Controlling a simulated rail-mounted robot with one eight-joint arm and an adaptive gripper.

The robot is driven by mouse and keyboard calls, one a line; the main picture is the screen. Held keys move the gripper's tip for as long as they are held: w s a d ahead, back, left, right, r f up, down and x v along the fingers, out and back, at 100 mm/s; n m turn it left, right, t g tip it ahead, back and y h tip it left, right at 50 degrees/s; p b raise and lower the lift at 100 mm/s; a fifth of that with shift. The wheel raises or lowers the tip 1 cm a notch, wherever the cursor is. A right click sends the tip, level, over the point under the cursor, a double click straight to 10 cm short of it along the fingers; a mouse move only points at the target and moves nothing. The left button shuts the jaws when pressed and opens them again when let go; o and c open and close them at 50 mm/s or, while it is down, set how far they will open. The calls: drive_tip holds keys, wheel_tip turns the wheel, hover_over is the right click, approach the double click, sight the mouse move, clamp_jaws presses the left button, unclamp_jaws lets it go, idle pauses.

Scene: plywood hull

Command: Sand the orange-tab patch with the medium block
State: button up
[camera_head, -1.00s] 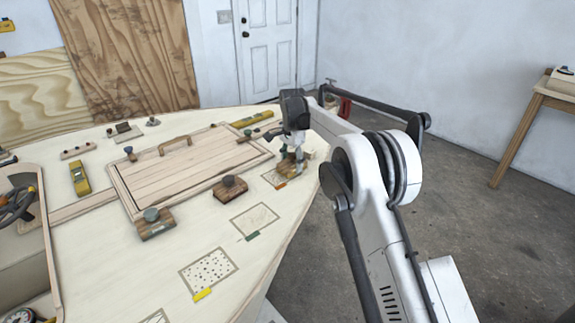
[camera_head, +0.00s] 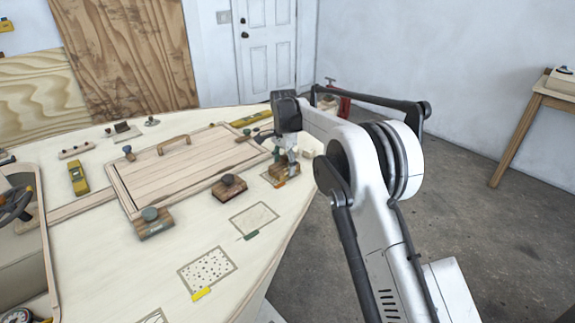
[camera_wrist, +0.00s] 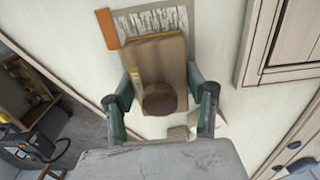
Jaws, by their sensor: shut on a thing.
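The orange-tab patch (camera_wrist: 150,20) is a rectangle of streaked, flaking paint with an orange tab (camera_wrist: 108,28) at one corner. In the head view its tab (camera_head: 280,184) shows at the hull's right edge. My gripper (camera_wrist: 161,100) is shut on the brown round knob of a wooden sanding block (camera_wrist: 158,56). In the head view my gripper (camera_head: 289,157) and this block (camera_head: 287,170) are at the patch. The block covers the patch's lower part in the wrist view; its underside is hidden, so I cannot tell whether it presses on the surface. I cannot read its grade.
Two other knobbed blocks, one dark-knobbed (camera_head: 229,188) and one grey-green-knobbed (camera_head: 154,224), sit beside the planked hatch (camera_head: 185,170). A green-tab patch (camera_head: 254,219) and a yellow-tab patch (camera_head: 208,268) lie nearer. The hull edge drops off at right.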

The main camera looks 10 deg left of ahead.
sight(276, 169)
drive_tip(key=shift+s+a+r+b, duration=0.1)
drive_tip(key=shift+s+a+b, duration=0.05)
drive_tip(key=shift+s+a, duration=0.55)
drive_tip(key=shift+s+a+b, duration=0.15)
drive_tip(key=shift+s+a, duration=0.2)
drive_tip(key=shift+s, duration=0.5)
drive_tip(key=shift+s+a+b, duration=0.2)
drive_tip(key=shift+s+a, duration=0.35)
drive_tip(key=shift+s, duration=0.25)
drive_tip(key=shift+s+a+b, duration=0.15)
drive_tip(key=shift+s+a, duration=0.35)
drive_tip(key=shift+s, duration=0.25)
drive_tip(key=shift+r+p, duration=1.4)
drive_tip(key=shift+r, duration=1.5)
drive_tip(key=shift+r, duration=0.1)
wheel_tip(276, 169, up, 3)
drive_tip(key=shift+f+p, duration=0.1)
drive_tip(key=shift+p, duration=0.55)
